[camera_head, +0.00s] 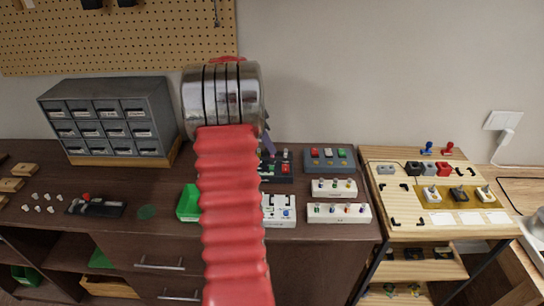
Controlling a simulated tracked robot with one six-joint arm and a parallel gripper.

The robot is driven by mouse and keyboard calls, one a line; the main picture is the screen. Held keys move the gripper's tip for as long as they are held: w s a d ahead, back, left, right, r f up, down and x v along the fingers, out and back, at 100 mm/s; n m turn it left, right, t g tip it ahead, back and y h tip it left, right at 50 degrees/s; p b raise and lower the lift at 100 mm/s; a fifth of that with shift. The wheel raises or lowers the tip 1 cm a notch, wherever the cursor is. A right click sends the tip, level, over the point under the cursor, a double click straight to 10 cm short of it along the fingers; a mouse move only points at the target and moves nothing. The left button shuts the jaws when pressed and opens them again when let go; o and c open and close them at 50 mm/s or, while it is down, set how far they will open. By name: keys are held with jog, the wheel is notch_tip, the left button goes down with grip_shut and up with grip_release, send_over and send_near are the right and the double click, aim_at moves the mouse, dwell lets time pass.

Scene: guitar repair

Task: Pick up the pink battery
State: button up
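I cannot make out a pink battery in this view. My arm, with a red ribbed sleeve and a metal joint, rises through the middle and covers part of the dark bench. My gripper is mostly hidden behind the arm. A slim purplish part shows just right of the metal joint and may belong to it, but I cannot tell whether it is open or shut, or whether it holds anything.
The dark bench (150,181) carries a grey drawer cabinet (110,120), a green bin (188,203), white pedals (339,212) and a blue-grey pedal (329,160). On the right, a light wooden stand (400,210) holds a black block (413,168), a red block (443,169) and switches.

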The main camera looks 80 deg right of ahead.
jog(key=shift+x, duration=1.3)
jog(key=shift+c, duration=0.5)
grip_shut()
